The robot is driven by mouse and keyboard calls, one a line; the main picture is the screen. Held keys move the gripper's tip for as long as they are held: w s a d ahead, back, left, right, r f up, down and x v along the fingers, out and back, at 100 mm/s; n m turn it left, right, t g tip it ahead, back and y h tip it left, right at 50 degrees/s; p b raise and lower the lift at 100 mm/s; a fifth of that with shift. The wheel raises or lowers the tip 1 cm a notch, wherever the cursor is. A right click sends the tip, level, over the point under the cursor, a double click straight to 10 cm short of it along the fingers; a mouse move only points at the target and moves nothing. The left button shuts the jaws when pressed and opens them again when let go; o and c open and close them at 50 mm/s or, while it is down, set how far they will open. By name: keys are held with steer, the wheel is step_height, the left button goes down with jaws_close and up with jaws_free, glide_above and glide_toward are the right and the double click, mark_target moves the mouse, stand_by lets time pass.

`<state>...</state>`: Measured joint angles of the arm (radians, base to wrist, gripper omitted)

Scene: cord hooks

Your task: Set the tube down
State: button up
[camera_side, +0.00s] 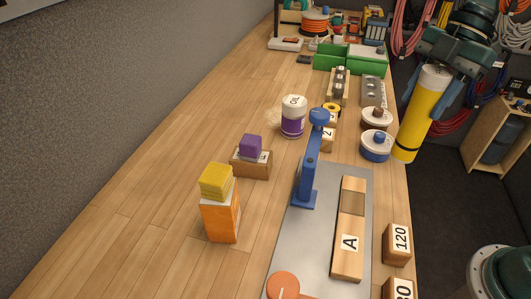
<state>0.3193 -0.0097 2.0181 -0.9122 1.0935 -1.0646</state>
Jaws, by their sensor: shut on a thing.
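A yellow tube (423,112) with a white top and a dark band near its lower end hangs slightly tilted at the right of the side view. My gripper (431,88) is shut on its upper part, with blue-grey fingers on either side. The tube is at the right edge of the wooden bench (150,160), and its lower end covers part of that edge. I cannot tell how high it is above the bench top.
Two round spools (376,145) stand just left of the tube. A white and purple can (293,117), a blue clamp (308,165) and a block marked A (349,235) are nearby. An orange box (220,220) stands at front left. The left bench is clear.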

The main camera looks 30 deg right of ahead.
mark_target(412, 132)
steer(key=shift+f, duration=4.2)
steer(key=o, duration=1.2)
steer(key=v, duration=1.2)
steer(key=shift+a, duration=0.1)
